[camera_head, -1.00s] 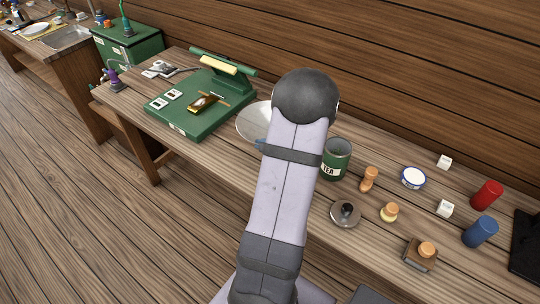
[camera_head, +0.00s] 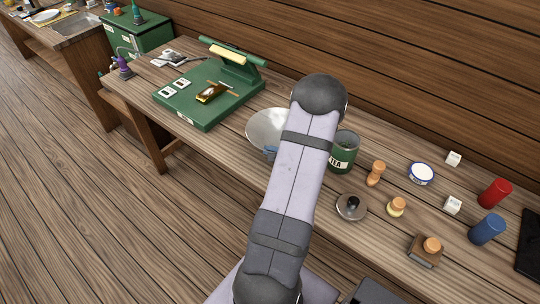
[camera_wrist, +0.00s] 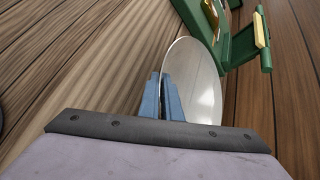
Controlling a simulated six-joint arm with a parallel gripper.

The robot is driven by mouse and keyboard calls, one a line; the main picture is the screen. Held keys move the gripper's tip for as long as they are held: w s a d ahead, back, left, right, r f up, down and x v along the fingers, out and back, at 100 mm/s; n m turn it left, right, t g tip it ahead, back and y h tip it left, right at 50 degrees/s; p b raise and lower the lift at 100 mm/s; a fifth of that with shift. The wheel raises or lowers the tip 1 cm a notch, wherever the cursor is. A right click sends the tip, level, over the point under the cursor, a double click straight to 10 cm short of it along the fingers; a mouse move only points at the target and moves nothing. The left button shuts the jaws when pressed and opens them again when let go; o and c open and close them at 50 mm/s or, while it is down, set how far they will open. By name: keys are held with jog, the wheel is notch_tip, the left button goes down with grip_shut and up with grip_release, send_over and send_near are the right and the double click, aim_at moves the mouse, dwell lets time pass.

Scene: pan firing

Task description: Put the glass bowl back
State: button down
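The glass bowl (camera_head: 262,127) shows as a pale, see-through round shape beside my arm, between the green tray and the tea tin in the head view. My arm hides its right part. In the wrist view the bowl (camera_wrist: 205,85) stands large and edge-up in the picture, right at my fingers. My gripper (camera_wrist: 163,97) has its blue fingers on either side of the bowl's rim and looks shut on it. In the head view only a bit of the blue fingers (camera_head: 270,150) shows at the bowl's lower edge.
A green tray-like press (camera_head: 207,112) stands left of the bowl. The green tea tin (camera_head: 343,158) is close on the right, then a metal lid (camera_head: 351,206), wooden-topped stampers, and red (camera_head: 494,193) and blue (camera_head: 487,229) cylinders. A wooden wall runs behind the table.

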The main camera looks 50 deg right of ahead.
jog(key=shift+d+f, duration=0.1)
jog(key=shift+f, duration=1.05)
jog(key=shift+f, duration=0.15)
jog(key=c, duration=2)
grip_release()
jog(key=v, duration=1.2)
